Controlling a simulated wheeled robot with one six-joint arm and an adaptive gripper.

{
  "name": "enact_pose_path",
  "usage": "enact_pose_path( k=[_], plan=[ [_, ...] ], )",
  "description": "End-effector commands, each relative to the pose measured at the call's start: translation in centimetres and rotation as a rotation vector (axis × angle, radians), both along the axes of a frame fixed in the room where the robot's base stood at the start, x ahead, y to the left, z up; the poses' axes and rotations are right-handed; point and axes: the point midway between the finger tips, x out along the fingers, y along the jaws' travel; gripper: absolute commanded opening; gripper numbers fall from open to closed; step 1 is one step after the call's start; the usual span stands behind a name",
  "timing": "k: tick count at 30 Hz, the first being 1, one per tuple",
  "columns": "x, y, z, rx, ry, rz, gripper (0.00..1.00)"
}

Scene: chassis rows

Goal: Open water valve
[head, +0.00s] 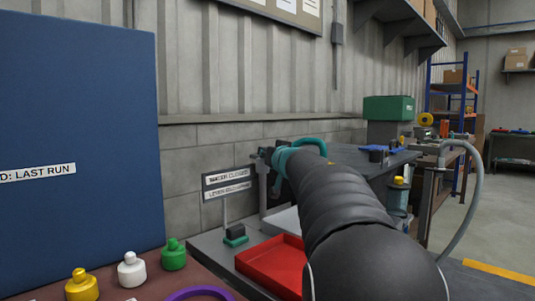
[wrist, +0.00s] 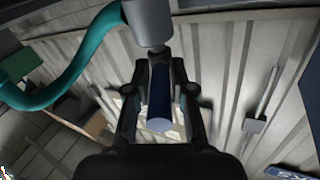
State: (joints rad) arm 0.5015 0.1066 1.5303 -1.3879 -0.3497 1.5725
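In the wrist view a dark blue lever (wrist: 159,95) with a pale round end lies between the two fingers of my gripper (wrist: 161,65). The fingertips are close together on either side of the lever and look shut on it. Just beyond the tips is a grey cylindrical fitting (wrist: 150,20), with a teal hose (wrist: 75,75) curving off to the left.
A red tray (head: 268,266) sits on the bench below my arm. A blue panel (head: 80,130) fills the left, with yellow, white and green bottles (head: 132,269) in front. A grey hose (head: 473,210) hangs at the right. The floor at far right is clear.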

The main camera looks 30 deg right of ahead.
Motion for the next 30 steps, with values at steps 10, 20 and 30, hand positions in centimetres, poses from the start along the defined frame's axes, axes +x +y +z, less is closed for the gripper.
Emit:
enact_pose_path(
  k=[10, 20, 30],
  plan=[
    [0.0, 0.1, 0.0, 0.0, 0.0, 0.002, 0.44],
    [-3.3, 0.5, 0.1, 0.0, -0.003, -0.002, 0.44],
    [-9.4, 1.5, 0.0, -0.001, 0.0, -0.002, 0.44]
  ],
)
